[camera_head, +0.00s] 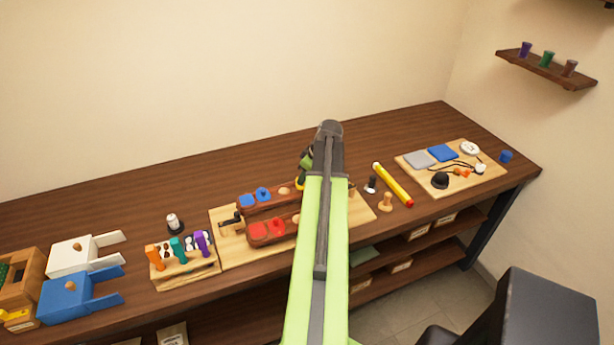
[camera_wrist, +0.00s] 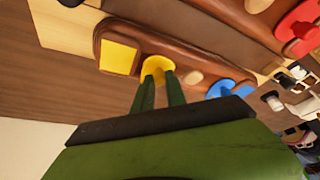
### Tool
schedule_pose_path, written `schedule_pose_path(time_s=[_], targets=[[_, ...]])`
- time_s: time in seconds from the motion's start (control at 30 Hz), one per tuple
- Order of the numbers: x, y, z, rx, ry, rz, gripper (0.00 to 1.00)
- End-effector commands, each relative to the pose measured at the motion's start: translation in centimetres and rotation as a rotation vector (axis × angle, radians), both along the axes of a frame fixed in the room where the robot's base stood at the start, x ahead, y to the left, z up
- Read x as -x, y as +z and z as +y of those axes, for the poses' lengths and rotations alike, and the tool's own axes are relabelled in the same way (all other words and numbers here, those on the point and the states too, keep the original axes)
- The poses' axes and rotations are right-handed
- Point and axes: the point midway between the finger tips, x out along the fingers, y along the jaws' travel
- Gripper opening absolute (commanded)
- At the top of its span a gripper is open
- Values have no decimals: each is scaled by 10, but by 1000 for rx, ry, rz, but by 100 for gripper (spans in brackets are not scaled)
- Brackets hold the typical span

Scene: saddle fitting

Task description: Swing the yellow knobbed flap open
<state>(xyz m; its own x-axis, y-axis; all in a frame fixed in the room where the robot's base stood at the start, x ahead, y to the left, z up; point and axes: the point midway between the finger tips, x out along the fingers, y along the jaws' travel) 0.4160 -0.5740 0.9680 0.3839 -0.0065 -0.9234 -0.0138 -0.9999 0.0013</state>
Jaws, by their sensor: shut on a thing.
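The yellow knobbed flap (camera_wrist: 157,66) shows in the wrist view as a rounded yellow piece on a brown wooden block (camera_wrist: 205,66). My gripper (camera_wrist: 161,79) is shut on its knob, and the fingertips hide most of the knob. A flat yellow square (camera_wrist: 118,57) lies in the block just left of the flap, apart from it. In the head view my arm covers most of this spot. Only a small yellow part of the flap (camera_head: 300,183) shows below my gripper (camera_head: 303,174).
On the same block a blue flap (camera_wrist: 229,88) lies to the right in the wrist view. A second block with red pieces (camera_head: 267,231) stands in front on the light board (camera_head: 232,251). Bare table lies behind.

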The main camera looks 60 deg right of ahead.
Motion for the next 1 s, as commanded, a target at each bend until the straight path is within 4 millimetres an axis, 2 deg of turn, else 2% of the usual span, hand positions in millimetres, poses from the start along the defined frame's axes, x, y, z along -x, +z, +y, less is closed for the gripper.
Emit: schedule_pose_path(time_s=[0.43, 1.0], targets=[[-12, 0, 12, -1, -404, 0, 0], [-32, 0, 14, 0, -945, -1, 0]])
